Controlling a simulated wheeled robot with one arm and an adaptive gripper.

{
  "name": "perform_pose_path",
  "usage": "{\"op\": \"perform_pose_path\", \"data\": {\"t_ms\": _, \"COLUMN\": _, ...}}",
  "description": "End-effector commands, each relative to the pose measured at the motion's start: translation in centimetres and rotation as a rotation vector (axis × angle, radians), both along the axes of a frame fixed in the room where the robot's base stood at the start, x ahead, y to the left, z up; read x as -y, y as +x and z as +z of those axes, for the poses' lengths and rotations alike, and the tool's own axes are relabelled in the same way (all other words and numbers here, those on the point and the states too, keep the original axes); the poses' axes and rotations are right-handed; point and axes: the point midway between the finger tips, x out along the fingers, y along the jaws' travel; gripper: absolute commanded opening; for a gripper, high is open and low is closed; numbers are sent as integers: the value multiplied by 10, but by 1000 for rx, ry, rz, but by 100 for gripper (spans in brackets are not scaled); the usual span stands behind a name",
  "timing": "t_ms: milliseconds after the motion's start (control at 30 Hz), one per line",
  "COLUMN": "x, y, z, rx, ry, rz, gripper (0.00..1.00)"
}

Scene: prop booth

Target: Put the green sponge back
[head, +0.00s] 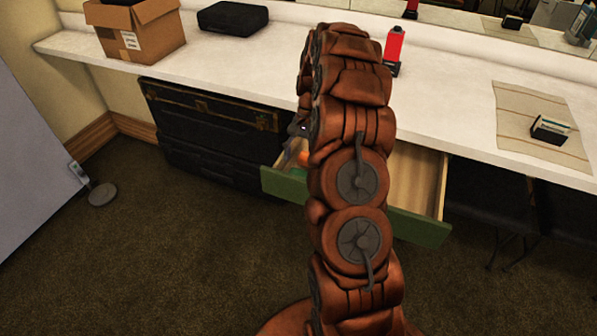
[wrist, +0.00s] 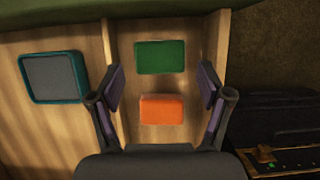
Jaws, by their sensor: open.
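The green sponge (wrist: 160,57) is a flat dark-green block lying in a narrow wooden compartment of the open drawer. An orange block (wrist: 162,109) lies beside it, just below it in the wrist view, with a small gap between them. My gripper (wrist: 162,78) is open and empty above this compartment, one finger on each side of the two blocks. The drawer has a green front (head: 420,228) and a pale wooden inside. In the head view my arm hides most of the drawer, and the sponge cannot be made out clearly there.
A grey pad with a teal rim (wrist: 55,77) lies in the wider compartment on the left. The white counter (head: 270,62) runs above the drawer, holding a cardboard box (head: 150,38), a black case (head: 232,18) and a red bottle (head: 394,45). Dark trunks (head: 205,125) stand left of the drawer.

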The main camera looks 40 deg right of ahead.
Motion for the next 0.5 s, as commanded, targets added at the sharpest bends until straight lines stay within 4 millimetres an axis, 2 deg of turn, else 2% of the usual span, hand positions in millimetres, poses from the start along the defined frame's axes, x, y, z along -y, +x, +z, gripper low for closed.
{"op": "perform_pose_path", "data": {"t_ms": 233, "x": 13, "y": 8, "z": 35, "rx": 1, "ry": 0, "rz": 0, "gripper": 78}}
{"op": "perform_pose_path", "data": {"t_ms": 500, "x": 19, "y": 12, "z": 55, "rx": -2, "ry": 1, "rz": 0, "gripper": 78}}
